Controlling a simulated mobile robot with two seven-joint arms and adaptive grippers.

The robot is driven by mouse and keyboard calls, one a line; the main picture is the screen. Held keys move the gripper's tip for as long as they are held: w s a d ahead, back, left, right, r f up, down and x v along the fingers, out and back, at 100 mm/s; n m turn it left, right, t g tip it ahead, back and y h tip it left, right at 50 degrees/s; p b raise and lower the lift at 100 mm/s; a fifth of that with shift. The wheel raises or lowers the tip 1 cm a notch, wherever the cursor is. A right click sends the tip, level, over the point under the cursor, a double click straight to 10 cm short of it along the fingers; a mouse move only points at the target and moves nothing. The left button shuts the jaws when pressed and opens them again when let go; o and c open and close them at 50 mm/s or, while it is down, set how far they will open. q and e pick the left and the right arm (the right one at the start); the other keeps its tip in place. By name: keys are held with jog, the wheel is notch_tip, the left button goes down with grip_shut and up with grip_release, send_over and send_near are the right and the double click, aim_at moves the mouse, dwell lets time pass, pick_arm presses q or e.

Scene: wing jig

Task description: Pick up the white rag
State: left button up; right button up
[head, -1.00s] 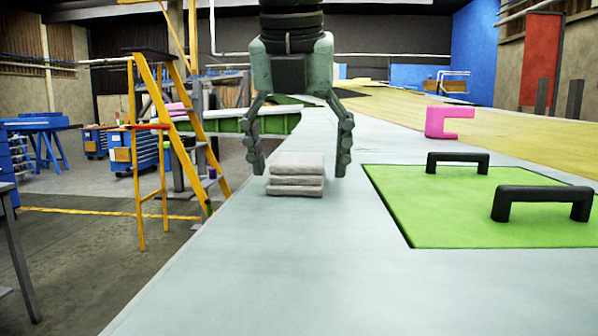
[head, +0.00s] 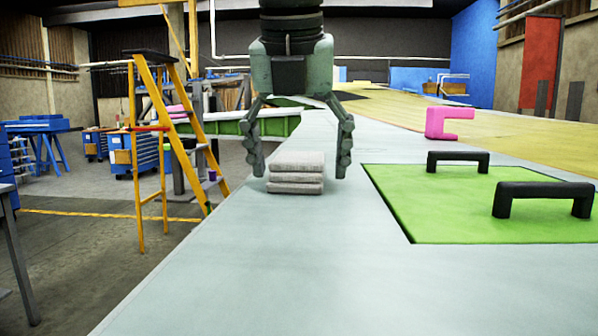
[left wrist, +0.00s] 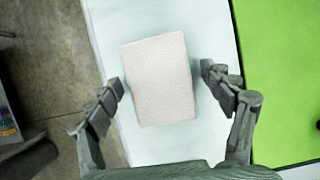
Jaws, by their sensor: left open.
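The white rag (head: 296,172) is a folded, layered stack lying on the pale wing surface in the head view. In the left wrist view the rag (left wrist: 158,79) shows from above as a light, slightly turned rectangle. My left gripper (head: 298,172) points down with its fingers spread to either side of the rag. In the left wrist view the open fingers of the left gripper (left wrist: 165,90) flank the rag, with a gap on each side. Nothing is between the fingers in a grip. My right gripper is not in view.
A green panel (head: 450,225) with two black handles (head: 542,200) lies to the right of the rag. A pink bracket (head: 447,123) stands farther back. The wing surface (head: 300,270) in front is clear. A yellow ladder (head: 180,130) stands on the floor at left.

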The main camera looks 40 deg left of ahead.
aim_at(292, 154)
pick_arm(q)
jog(key=c, duration=1.2)
jog(key=shift+c, duration=0.2)
jog(key=shift+r+p, duration=0.4)
jog(key=shift+r, duration=0.3)
jog(key=r, duration=0.2)
jog(key=a+r, duration=0.1)
jog(key=r, duration=0.1)
jog(key=shift+s, duration=0.25)
jog(key=s+a+r, duration=0.4)
jog(key=a+r, duration=0.2)
jog(key=a, duration=0.3)
jog(key=shift+a, duration=0.35)
jog(key=o, duration=0.5)
jog(key=c, duration=0.4)
